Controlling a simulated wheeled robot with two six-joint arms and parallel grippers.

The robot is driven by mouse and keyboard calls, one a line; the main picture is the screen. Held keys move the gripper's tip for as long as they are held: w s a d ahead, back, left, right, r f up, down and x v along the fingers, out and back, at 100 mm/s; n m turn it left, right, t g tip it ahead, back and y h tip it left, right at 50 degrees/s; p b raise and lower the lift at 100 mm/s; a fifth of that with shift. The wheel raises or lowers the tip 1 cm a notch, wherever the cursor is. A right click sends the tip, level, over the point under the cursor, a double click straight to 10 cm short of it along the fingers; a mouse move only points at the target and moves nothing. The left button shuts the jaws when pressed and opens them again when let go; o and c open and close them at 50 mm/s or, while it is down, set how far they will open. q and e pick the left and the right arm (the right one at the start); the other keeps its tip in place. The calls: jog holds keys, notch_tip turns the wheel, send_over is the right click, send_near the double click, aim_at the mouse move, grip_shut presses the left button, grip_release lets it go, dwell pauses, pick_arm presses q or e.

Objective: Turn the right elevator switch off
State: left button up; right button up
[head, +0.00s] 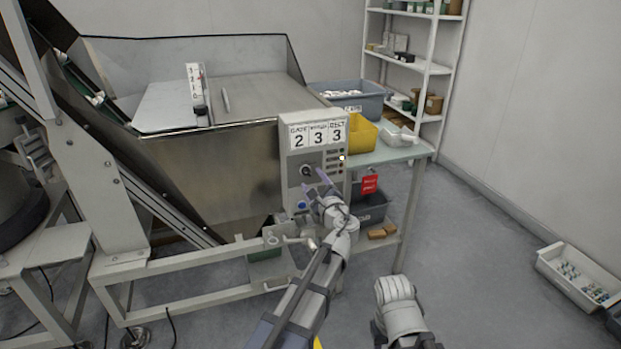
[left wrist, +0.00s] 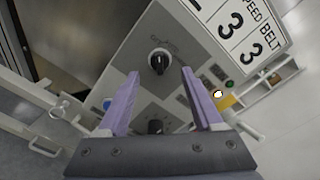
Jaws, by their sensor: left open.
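A grey control box (head: 312,153) with a "2 3 3" number plate stands on the front right of the metal hopper. A black rotary knob (head: 307,170) on a pale round base sits on its face; the left wrist view also shows this knob (left wrist: 159,61). A second dark knob (left wrist: 155,127) lies nearer my gripper's palm. I cannot read which one is the elevator switch. My left gripper (head: 315,180) is open, its purple fingers pointing at the panel. In the left wrist view, the upper knob appears between the fingertips (left wrist: 160,73), with no clear contact. My right gripper's fingers are not seen.
The panel also has a blue button (left wrist: 107,104) and a lit lamp (left wrist: 217,93). A yellow bin (head: 361,133) and a side table (head: 405,153) stand right of the box. The floor at right is mostly open.

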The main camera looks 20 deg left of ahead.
pick_arm(q)
jog(key=shift+v, duration=2.35)
jog(key=s+f+n+g+h, duration=0.2)
jog(key=s+f+n+g, duration=0.6)
jog(key=s+f+n, duration=0.45)
jog(key=s+d+f+n+g+h, duration=0.2)
jog(key=s+d+f+g+h, duration=0.25)
jog(key=s, duration=0.45)
jog(key=s+d+f+n+g+h, duration=0.25)
jog(key=s+d+f, duration=0.25)
jog(key=s+d, duration=0.3)
notch_tip(320, 180, up, 29)
jog(key=p, duration=2.9)
jog(key=shift+a+m, duration=0.35)
jog(key=shift+m, duration=0.05)
jog(key=shift+s, duration=0.15)
